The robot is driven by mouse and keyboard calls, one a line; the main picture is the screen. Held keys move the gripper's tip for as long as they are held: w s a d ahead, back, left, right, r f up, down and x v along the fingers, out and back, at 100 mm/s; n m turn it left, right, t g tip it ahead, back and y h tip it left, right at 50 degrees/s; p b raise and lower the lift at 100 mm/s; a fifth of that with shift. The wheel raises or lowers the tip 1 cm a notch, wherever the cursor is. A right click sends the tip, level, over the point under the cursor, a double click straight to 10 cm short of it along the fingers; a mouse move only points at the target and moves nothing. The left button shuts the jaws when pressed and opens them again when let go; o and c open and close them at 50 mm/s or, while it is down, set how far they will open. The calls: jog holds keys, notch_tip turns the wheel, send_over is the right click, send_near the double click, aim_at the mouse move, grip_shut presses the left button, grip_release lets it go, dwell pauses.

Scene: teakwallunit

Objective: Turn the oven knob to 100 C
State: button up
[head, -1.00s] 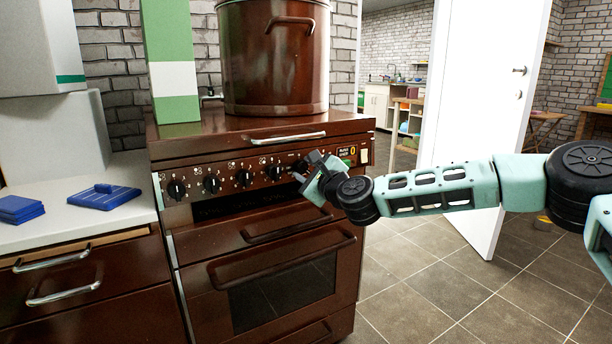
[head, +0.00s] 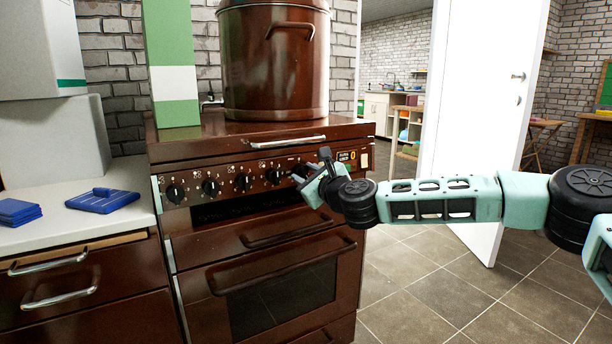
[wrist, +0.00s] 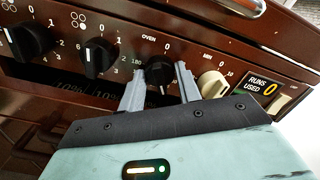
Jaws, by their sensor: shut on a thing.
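The oven knob (wrist: 158,75) is black and round, under the "OVEN" label on the brown control panel in the wrist view. A light mark on it points roughly down, away from the 0 printed above; "180" is printed to its left. The 100 mark cannot be made out. My gripper (wrist: 160,68) is shut on this knob, one grey finger on each side. In the head view my gripper (head: 301,173) is at the right part of the panel and hides most of the oven knob.
More black knobs (head: 242,182) line the panel to the left. A cream "MIN" knob (wrist: 212,84) and a "RUNS USED 0" display (wrist: 264,87) are close on the right. A large brown pot (head: 274,65) stands on the stove.

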jog(key=o, duration=1)
jog(key=shift+s+d, duration=0.1)
jog(key=p+v, duration=0.2)
jog(key=v, duration=1.5)
jog(key=shift+p, duration=0.4)
